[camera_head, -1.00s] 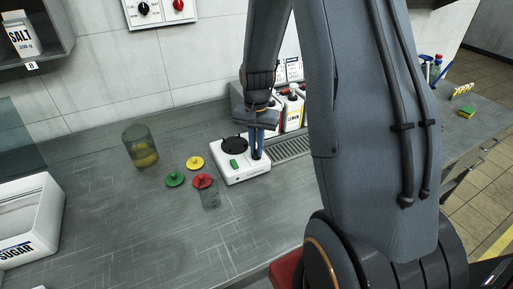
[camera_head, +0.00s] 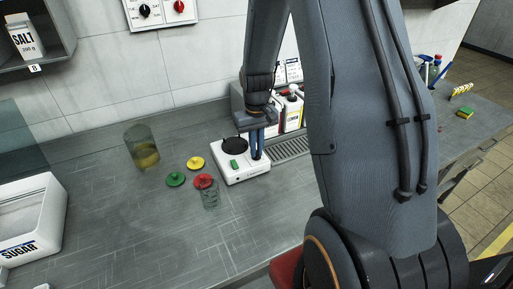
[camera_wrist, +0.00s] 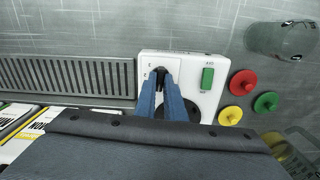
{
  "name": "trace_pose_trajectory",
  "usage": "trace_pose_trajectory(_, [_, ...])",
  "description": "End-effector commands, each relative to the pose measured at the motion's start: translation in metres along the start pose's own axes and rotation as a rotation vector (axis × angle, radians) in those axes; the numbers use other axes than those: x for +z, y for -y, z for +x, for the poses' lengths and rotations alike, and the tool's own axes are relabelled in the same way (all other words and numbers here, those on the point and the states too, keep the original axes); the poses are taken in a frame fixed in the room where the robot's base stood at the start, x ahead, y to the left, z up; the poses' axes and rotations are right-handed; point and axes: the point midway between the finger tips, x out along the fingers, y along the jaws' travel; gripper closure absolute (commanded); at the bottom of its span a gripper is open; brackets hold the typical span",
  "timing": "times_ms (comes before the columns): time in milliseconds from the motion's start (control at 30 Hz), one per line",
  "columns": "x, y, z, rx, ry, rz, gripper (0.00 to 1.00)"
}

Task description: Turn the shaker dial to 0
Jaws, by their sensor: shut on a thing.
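The shaker (camera_head: 240,172) is a white box on the grey counter, with a round black platform (camera_head: 234,144) and a green switch (camera_head: 234,163) on its top. My gripper (camera_head: 257,154) points down at the shaker's right side in the head view. In the wrist view my gripper (camera_wrist: 163,88) has its blue fingers closed around the dial (camera_wrist: 162,74), a dark knob mostly hidden between them. The green switch also shows in the wrist view (camera_wrist: 207,78), to the right of the fingers.
Red (camera_head: 203,181), yellow (camera_head: 196,162) and green (camera_head: 175,179) lids lie left of the shaker, near a clear glass (camera_head: 210,197). A jar with yellow contents (camera_head: 143,150) stands farther left. A drain grate (camera_head: 290,147) and bottles (camera_head: 291,112) are close on the right.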

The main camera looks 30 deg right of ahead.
Motion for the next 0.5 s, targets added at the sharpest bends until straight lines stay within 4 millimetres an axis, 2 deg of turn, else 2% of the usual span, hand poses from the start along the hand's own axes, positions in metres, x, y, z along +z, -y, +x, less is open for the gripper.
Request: trace_pose_trajectory(500, [-0.0018, 0.0, -0.0014, 0.001, -0.004, -0.1, 1.0])
